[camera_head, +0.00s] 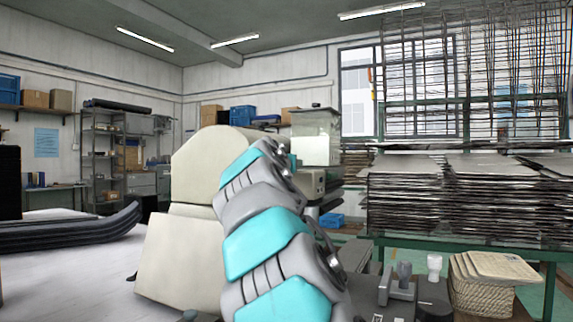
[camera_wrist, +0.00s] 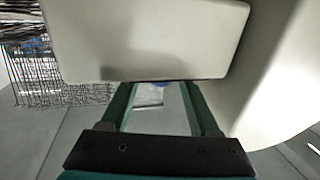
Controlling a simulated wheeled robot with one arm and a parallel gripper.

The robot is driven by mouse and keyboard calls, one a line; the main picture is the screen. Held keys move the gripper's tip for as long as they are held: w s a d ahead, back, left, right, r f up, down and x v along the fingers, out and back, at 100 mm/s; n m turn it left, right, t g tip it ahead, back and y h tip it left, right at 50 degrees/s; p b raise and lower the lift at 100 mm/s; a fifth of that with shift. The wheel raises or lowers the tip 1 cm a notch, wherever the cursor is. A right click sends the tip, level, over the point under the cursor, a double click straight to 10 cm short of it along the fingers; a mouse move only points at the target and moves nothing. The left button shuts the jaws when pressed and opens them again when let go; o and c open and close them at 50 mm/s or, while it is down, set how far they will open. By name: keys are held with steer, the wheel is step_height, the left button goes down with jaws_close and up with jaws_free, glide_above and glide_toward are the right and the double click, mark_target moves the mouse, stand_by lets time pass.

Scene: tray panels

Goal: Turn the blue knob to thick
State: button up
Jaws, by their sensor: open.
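My gripper (camera_wrist: 160,92) shows in the wrist view as two green fingers set apart, with nothing held between them. A small blue patch, possibly the blue knob (camera_wrist: 163,84), shows between the fingertips at the lower edge of a cream panel (camera_wrist: 150,40). Most of it is hidden, and I cannot tell its setting or whether a finger touches it. No "thick" mark is readable. In the head view my grey and turquoise arm reaches up in front of a cream machine (camera_head: 182,255); my gripper and the knob are hidden there.
The cream housing (camera_wrist: 275,90) also fills the right of the wrist view, close to my fingers. In the head view, stacked trays (camera_head: 480,205) stand on a green table at right. A woven basket (camera_head: 482,290) is at lower right. Black curved pieces (camera_head: 75,238) lie at left.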

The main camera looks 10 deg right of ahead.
steer(key=b+v, duration=0.1)
steer(key=v, duration=0.6)
steer(key=shift+s, duration=0.3)
steer(key=shift+a, duration=0.1)
